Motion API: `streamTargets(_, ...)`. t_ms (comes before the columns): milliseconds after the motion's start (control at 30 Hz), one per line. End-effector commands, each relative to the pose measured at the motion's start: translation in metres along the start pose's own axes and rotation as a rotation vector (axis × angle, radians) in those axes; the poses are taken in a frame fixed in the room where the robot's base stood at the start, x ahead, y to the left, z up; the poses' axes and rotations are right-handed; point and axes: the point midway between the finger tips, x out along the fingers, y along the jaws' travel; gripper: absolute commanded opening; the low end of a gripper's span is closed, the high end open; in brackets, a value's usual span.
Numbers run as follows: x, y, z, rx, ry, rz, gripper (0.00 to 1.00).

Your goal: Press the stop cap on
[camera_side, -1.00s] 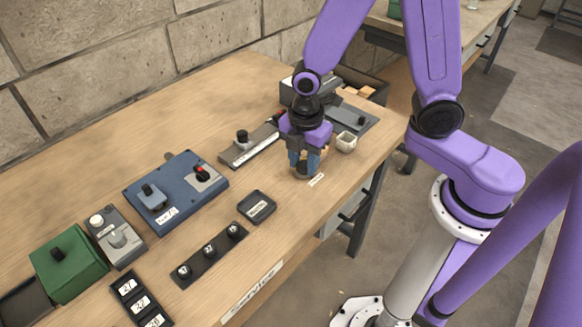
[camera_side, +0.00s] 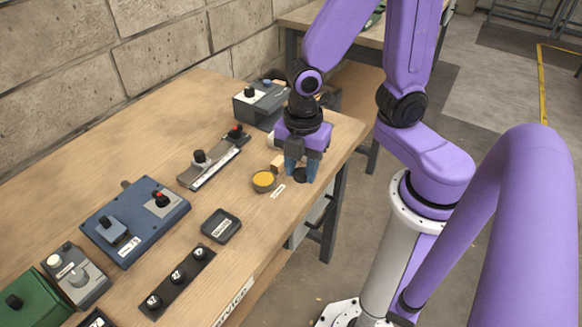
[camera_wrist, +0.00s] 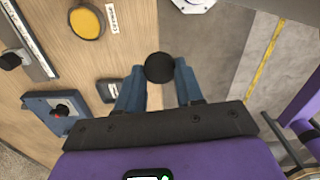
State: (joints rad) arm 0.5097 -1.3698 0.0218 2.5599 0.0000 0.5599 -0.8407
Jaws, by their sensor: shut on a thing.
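My gripper (camera_side: 300,172) is shut on a round black cap (camera_side: 300,176), held between its fingertips near the table's right edge. In the wrist view the cap (camera_wrist: 159,67) shows as a plain black disc between the blue fingers (camera_wrist: 159,74). A round holder with a yellow face and dark rim (camera_side: 263,181) lies on the table just left of my gripper, apart from the cap. It also shows at the top of the wrist view (camera_wrist: 86,23). A small white label (camera_side: 278,191) lies beside it. I cannot tell the cap's height above the table.
A grey box (camera_side: 262,104) stands behind my gripper.

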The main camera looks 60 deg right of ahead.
Motion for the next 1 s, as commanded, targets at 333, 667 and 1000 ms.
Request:
streamTargets(333, -0.006, 0.004, -0.004, 0.001, 0.001, 0.001, 0.08)
streamTargets(667, -0.014, 0.101, -0.028, 0.005, 0.000, 0.000, 0.08)
streamTargets(1000, -0.013, 0.213, -0.017, 0.005, 0.000, 0.000, 0.08)
